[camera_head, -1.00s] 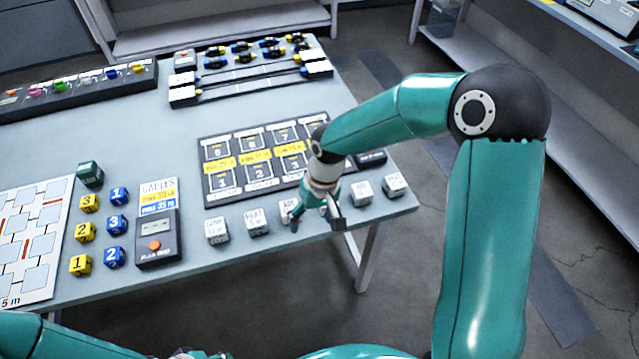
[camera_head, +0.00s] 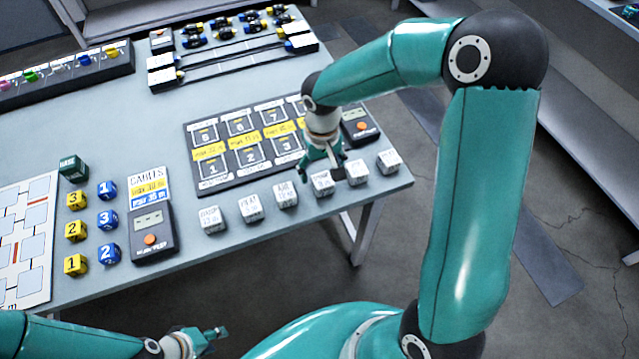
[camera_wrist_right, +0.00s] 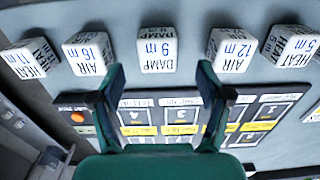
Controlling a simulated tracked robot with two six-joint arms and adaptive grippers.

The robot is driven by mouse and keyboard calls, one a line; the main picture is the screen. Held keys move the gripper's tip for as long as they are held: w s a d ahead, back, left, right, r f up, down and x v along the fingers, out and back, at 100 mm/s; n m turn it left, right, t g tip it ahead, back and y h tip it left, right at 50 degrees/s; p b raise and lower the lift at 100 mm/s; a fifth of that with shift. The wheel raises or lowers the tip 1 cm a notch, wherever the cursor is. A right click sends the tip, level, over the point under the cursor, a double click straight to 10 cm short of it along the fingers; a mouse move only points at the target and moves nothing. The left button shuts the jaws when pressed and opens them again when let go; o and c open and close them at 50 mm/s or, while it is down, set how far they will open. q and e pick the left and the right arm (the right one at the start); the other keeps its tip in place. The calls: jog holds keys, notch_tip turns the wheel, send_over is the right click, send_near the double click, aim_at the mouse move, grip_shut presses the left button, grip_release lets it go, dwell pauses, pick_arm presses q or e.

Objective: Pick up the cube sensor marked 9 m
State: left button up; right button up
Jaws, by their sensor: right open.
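The white cube marked DAMP 9 m (camera_wrist_right: 157,50) is at the top middle of the right wrist view, ahead of the gap between my fingers. In the head view it is the fourth white cube from the left (camera_head: 322,183), at the front row on the table, partly by my right gripper. My right gripper (camera_head: 333,168) is open and empty, pointing down just behind this cube; its two fingers (camera_wrist_right: 162,82) are apart in the wrist view, and the cube is not between them. My left gripper (camera_head: 208,338) is low at the bottom of the head view, away from the cubes; its jaws are unclear.
An AIR 16 m cube (camera_wrist_right: 88,53) and an AIR 12 m cube (camera_wrist_right: 231,49) flank it with narrow gaps. The numbered panel (camera_head: 225,185) and a device with an orange button (camera_head: 361,124) lie behind the row. The table's front edge is close.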

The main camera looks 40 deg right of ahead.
aim_at(322, 179)
jog(key=shift+d+f+p, duration=0.1)
jog(key=shift+f+p, duration=0.35)
jog(key=shift+f, duration=2.45)
jog(key=c, duration=1.2)
jog(key=shift+r, duration=0.1)
jog(key=shift+c, duration=0.2)
